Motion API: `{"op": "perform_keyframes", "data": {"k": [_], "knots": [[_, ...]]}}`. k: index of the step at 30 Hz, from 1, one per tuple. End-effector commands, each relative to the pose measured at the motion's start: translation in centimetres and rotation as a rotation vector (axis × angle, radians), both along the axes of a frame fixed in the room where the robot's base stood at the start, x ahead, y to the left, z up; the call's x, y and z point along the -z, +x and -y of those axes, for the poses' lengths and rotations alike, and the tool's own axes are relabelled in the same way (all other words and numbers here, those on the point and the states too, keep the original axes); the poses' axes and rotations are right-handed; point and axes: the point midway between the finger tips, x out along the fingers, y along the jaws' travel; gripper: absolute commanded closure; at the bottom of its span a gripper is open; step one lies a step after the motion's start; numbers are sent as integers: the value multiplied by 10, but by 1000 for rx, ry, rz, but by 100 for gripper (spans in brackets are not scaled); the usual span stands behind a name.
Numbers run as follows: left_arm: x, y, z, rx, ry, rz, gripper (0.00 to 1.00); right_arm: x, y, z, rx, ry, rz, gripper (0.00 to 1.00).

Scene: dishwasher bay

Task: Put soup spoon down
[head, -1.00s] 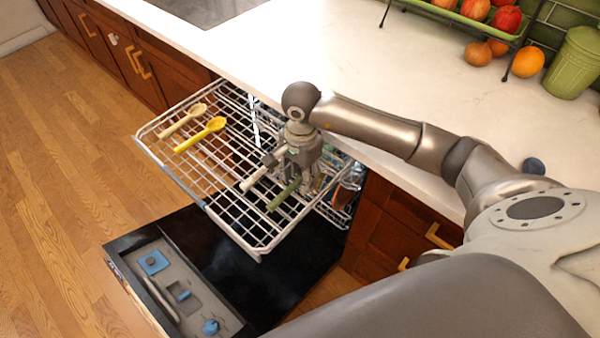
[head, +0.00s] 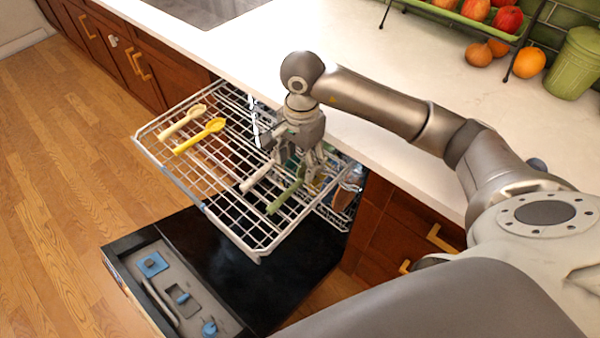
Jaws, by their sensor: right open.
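My right gripper (head: 291,157) is open above the right part of the pulled-out dishwasher rack (head: 152,152). Beneath it, a white-handled utensil (head: 259,177) and a green-handled utensil (head: 284,198) lie on the rack wires, side by side. Their far ends are partly hidden by the gripper, and I cannot tell which one is the soup spoon. A cream spoon (head: 183,122) and a yellow spoon (head: 201,135) lie at the rack's left side, apart from the gripper. My left gripper is not in view.
The open dishwasher door (head: 200,262) lies below the rack. The white countertop (head: 400,75) runs behind my right arm. A fruit tray (head: 467,20), an orange (head: 529,62) and a green canister (head: 575,62) stand at the back right. The rack's front middle is free.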

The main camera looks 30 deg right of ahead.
Motion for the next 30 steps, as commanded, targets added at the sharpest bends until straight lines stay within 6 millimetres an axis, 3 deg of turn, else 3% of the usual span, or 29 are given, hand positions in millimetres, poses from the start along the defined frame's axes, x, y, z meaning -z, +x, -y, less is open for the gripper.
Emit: {"op": "perform_keyframes", "data": {"k": [3,10,30], "knots": [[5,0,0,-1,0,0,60,-26,1,0,0,-1,4,40],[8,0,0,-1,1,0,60,-56,1,1,0,0,1,40],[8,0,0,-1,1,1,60,-62,0,1,0,1,-1,40]]}}
